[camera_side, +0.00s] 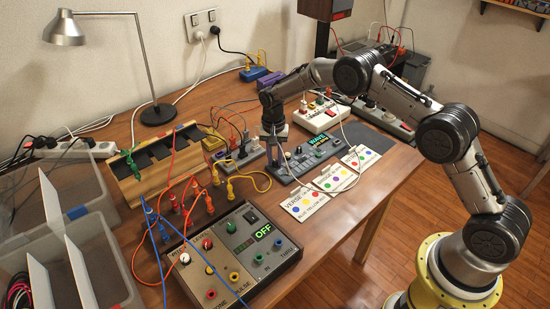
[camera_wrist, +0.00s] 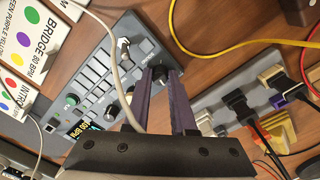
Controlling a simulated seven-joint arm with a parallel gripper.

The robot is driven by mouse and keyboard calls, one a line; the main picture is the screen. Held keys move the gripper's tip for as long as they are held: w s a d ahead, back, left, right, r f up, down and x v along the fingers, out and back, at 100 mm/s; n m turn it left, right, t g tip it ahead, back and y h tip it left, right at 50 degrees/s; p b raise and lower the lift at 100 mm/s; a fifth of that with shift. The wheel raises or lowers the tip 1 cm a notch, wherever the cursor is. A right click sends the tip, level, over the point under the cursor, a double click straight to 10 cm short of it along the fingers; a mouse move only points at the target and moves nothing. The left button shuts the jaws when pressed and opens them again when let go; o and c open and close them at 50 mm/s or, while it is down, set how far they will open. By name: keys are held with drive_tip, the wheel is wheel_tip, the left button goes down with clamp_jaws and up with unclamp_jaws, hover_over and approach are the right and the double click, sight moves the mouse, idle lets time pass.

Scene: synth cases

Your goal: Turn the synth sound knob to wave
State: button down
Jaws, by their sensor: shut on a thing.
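The synth (camera_side: 297,168) is a grey slab with pads, knobs and a lit green display (camera_side: 320,140), lying near the middle of the table. In the wrist view the synth (camera_wrist: 112,48) lies at a slant, and its display (camera_wrist: 88,131) is partly hidden by my gripper body. A dark knob (camera_wrist: 159,71) sits at the synth's corner, between my fingertips. My gripper (camera_side: 275,155) points down at the synth's left end, and in the wrist view my gripper (camera_wrist: 161,76) is shut on this knob. The knob's pointer is not readable.
Colored song cards (camera_side: 335,177) lie along the synth's front. A control box with an OFF display (camera_side: 235,250) stands at the front. A power strip with plugs (camera_wrist: 250,90) lies close beside the synth. A pale cable (camera_wrist: 112,55) crosses the synth.

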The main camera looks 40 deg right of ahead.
drive_tip(key=m, duration=0.3)
drive_tip(key=shift+r+m, duration=0.1)
drive_tip(key=shift+m, duration=1.9)
drive_tip(key=c, duration=0.7)
unclamp_jaws()
drive_tip(key=shift+c, duration=0.2)
wheel_tip(320, 180, up, 14)
drive_tip(key=shift+w, duration=0.2)
